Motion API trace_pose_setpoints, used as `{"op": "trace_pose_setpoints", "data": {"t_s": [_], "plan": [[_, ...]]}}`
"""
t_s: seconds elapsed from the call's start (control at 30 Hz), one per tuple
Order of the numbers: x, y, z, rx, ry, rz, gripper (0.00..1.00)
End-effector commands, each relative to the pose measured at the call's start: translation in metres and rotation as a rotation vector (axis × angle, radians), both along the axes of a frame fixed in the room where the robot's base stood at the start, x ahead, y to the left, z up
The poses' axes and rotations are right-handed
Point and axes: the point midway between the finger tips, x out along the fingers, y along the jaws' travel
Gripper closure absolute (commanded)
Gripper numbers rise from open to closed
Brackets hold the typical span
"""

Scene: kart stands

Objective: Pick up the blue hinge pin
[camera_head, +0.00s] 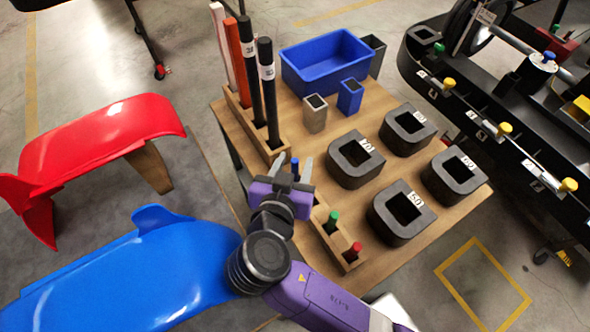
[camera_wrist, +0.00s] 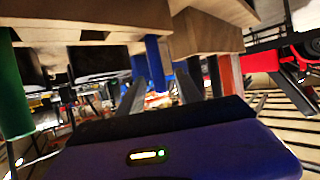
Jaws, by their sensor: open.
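The blue hinge pin (camera_head: 295,167) stands upright in a wooden rack at the table's near edge. In the wrist view, which looks inverted, the blue pin (camera_wrist: 154,72) shows between my two fingertips. My gripper (camera_head: 294,166) is open, with one finger on each side of the pin. I cannot tell whether either finger touches it. My purple gripper body hides part of the rack. The green pin (camera_head: 332,219) and the red pin (camera_head: 356,248) stand in the same rack, closer to the camera. The green pin is also at the left of the wrist view (camera_wrist: 14,85).
Tall black, red and white rods (camera_head: 269,92) stand in a wooden holder behind my gripper. Black blocks with square openings (camera_head: 355,158) lie to the right. A blue bin (camera_head: 322,62) is at the back. Red (camera_head: 95,138) and blue (camera_head: 135,268) panels are at the left.

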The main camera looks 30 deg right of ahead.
Motion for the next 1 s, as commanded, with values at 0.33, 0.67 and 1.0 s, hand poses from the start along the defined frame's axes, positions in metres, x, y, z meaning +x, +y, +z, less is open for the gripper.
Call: {"op": "trace_pose_setpoints", "data": {"t_s": [0.33, 0.67, 1.0], "plan": [[0.024, -0.024, -0.016, 0.000, 0.002, -0.001, 0.58], [0.024, -0.025, -0.017, -0.001, 0.001, 0.000, 0.82], [0.024, -0.025, -0.016, 0.000, 0.000, 0.000, 1.00]]}}
